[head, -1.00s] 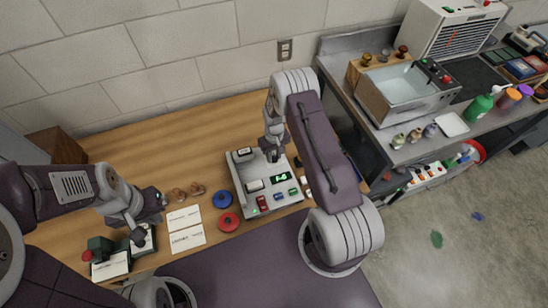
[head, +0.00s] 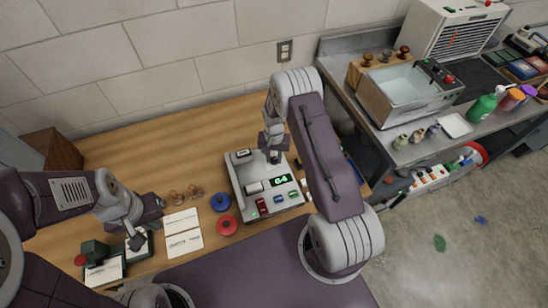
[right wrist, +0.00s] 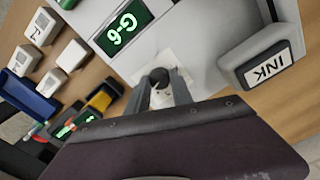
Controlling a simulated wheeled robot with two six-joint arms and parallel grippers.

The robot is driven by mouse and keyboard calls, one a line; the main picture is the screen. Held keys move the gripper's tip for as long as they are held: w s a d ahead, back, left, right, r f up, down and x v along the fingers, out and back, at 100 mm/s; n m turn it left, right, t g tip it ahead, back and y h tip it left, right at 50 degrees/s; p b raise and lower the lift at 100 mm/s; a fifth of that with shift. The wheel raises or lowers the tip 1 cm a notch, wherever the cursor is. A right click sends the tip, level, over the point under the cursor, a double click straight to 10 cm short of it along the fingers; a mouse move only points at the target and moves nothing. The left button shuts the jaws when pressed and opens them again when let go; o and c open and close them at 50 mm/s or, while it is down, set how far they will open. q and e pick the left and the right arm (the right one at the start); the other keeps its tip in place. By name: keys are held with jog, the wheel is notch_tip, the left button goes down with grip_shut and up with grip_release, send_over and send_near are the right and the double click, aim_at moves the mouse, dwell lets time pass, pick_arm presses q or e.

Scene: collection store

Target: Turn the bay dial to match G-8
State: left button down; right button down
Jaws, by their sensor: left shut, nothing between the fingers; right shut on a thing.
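The grey console (head: 252,205) stands on the wooden desk, with a lit green display (head: 282,180). My right gripper (head: 274,157) points down at the back of the console. It is shut on the dark bay dial (right wrist: 160,77), which shows between the fingers in the right wrist view; the fingers hide part of it. My left gripper (head: 137,240) is shut and empty over the desk's left side, by a dark green device with a red knob (head: 96,252).
An ink pad marked INK (right wrist: 268,62) sits close beside the dial. White cards (head: 183,232), a blue round item (head: 221,201) and a red one (head: 227,225) lie left of the console. A metal counter (head: 420,150) with a basin stands at right. The desk's back is mostly clear.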

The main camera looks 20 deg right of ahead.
aim_at(274, 159)
dwell(0.4)
jog(key=c, duration=1.1)
grip_release()
jog(key=shift+r, duration=0.1)
notch_tip(274, 159, up, 9)
jog(key=shift+b, duration=0.65)
